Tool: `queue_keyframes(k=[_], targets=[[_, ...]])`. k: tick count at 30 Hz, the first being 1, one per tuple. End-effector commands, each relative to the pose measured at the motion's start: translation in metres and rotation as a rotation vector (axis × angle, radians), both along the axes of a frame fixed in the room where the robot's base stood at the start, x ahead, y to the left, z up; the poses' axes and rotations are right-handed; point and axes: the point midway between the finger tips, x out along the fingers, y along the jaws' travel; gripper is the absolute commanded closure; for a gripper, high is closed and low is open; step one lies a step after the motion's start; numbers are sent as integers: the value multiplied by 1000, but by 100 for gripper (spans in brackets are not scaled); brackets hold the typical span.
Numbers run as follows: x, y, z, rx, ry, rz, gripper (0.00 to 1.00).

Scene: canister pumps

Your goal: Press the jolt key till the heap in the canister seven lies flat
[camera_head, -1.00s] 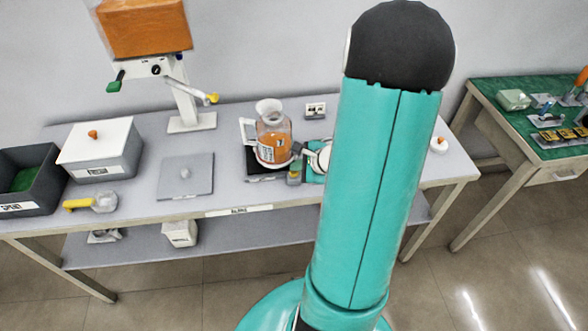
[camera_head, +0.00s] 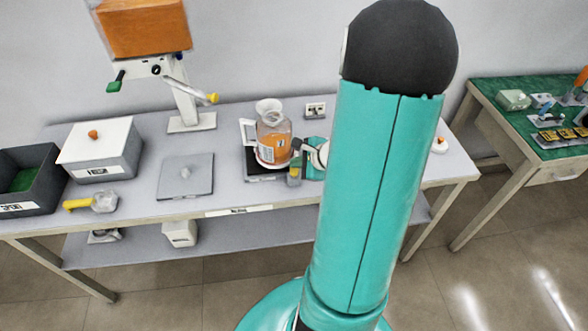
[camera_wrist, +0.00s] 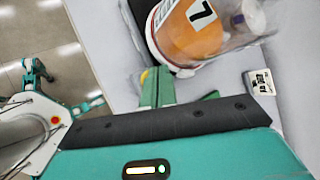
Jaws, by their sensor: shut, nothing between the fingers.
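Canister seven (camera_head: 275,145), a clear jar partly filled with orange material, stands on a dark base (camera_head: 262,177) mid-table. Its number 7 label shows in the wrist view (camera_wrist: 198,14). The exact shape of the orange surface is hard to tell. My gripper (camera_head: 296,163) is shut and empty, just right of the canister. A small grey and yellow block (camera_head: 294,178), perhaps the jolt key, sits at or just below the fingertips. In the wrist view my gripper (camera_wrist: 154,80) partly hides a yellow patch there; contact cannot be told.
A grey plate (camera_head: 185,180), a lidded box (camera_head: 100,150), a dark bin (camera_head: 30,180) and a yellow-handled scoop (camera_head: 90,203) lie to the left. An orange-filled hopper (camera_head: 142,28) stands behind. A small labelled block (camera_head: 315,110) is behind the canister. A green-topped table (camera_head: 500,95) stands right.

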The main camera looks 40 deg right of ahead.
Motion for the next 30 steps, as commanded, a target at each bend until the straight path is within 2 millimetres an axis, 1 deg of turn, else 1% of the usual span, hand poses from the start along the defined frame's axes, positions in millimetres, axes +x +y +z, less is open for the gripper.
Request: queue_keyframes(k=[14, 27, 30], targets=[[0, 0, 7, -1, -1, 0, 100], [1, 0, 46, -3, -3, 1, 100], [0, 0, 52, -2, -2, 0, 100]])
